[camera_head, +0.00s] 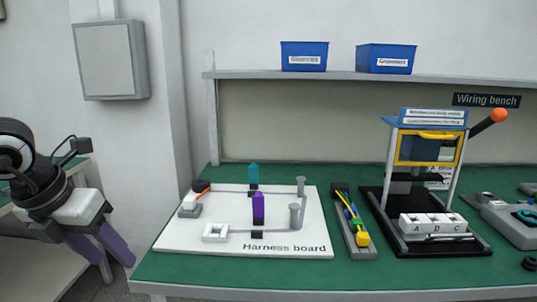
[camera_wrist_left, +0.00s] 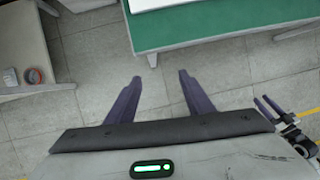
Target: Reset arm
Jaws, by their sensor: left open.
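My left gripper (camera_head: 101,250) hangs at the left of the head view, off the left end of the green bench. Its two purple-grey fingers point down and are apart, with nothing between them. In the left wrist view the fingers of my left gripper (camera_wrist_left: 152,95) are spread over bare grey floor, and the bench edge is beyond them. Another gripper with dark fingers, my right one (camera_wrist_left: 268,103), shows at the right edge of the left wrist view, small and partly cut off. I cannot tell its opening.
The green bench (camera_head: 300,275) carries a white harness board (camera_head: 175,245), a grey tray with coloured wires (camera_head: 352,225) and a press-like fixture (camera_head: 428,190). Blue bins (camera_head: 304,57) stand on the shelf. Another table (camera_wrist_left: 20,45) is at the left. Floor between is free.

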